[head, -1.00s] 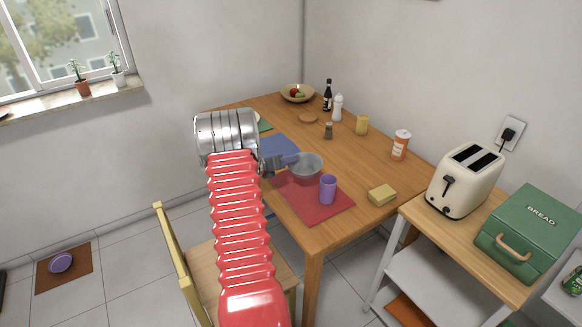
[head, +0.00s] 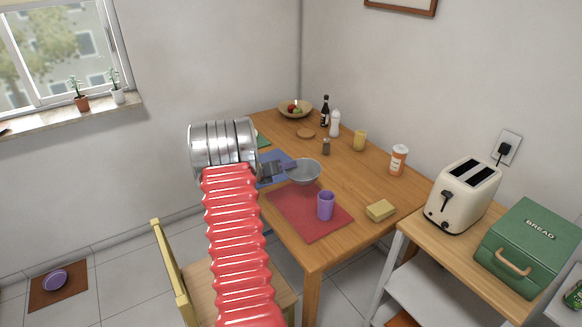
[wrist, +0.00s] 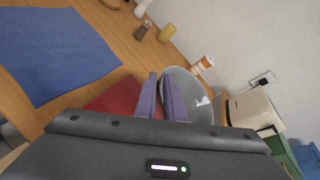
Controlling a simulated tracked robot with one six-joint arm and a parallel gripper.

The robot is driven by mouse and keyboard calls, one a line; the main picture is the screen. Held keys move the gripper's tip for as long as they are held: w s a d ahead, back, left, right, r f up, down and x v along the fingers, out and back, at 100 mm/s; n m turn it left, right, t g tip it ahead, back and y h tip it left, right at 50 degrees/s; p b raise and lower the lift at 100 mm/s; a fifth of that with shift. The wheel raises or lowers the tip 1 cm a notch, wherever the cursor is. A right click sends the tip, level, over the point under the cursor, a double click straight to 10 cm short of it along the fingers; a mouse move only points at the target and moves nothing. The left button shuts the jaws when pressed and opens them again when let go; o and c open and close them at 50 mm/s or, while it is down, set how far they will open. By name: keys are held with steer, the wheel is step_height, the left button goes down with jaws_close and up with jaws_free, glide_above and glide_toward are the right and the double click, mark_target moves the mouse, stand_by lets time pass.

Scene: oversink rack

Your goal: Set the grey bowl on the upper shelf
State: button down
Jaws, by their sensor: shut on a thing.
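The grey bowl (head: 303,173) is over the wooden table near the far edge of the red mat. My gripper (head: 287,165) is shut on the bowl's left rim. In the wrist view the gripper's purple fingers (wrist: 163,98) pinch the wall of the bowl (wrist: 198,108), which looks tilted in that view. The bowl appears lifted a little above the table, though the exact gap is hard to tell. No upper shelf shows in either view.
A purple cup (head: 326,205) stands on the red mat (head: 290,213), close to the bowl. A yellow sponge (head: 380,210), an orange-labelled jar (head: 399,160) and a yellow cup (head: 359,141) stand to the right. A toaster (head: 463,196) and green bread box (head: 527,245) are on the side table.

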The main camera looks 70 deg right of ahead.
steer(key=w+a+f+n+t+h, duration=0.1)
steer(key=w+a+t, duration=0.1)
steer(key=w+a, duration=0.6)
steer(key=w+a+f+n+t, duration=0.15)
steer(key=w+a, duration=0.35)
steer(key=w, duration=0.5)
steer(key=w+a+f+n+t, duration=0.1)
steer(key=w+a+n+t, duration=0.1)
steer(key=w+a, duration=0.65)
steer(key=w+a+f+n+t, duration=0.15)
steer(key=w+a, duration=0.35)
steer(key=a, duration=0.7)
steer(key=a+f+n+t+y, duration=0.1)
steer(key=a+n+t, duration=0.2)
steer(key=a, duration=1.7)
steer(key=w+a+n+t+y, duration=0.1)
steer(key=a+n+t, duration=0.3)
steer(key=a, duration=1.6)
steer(key=shift+w+f+t+y, duration=0.3)
steer(key=shift+f+t, duration=0.1)
steer(key=shift+t, duration=0.4)
steer(key=shift+a, duration=0.15)
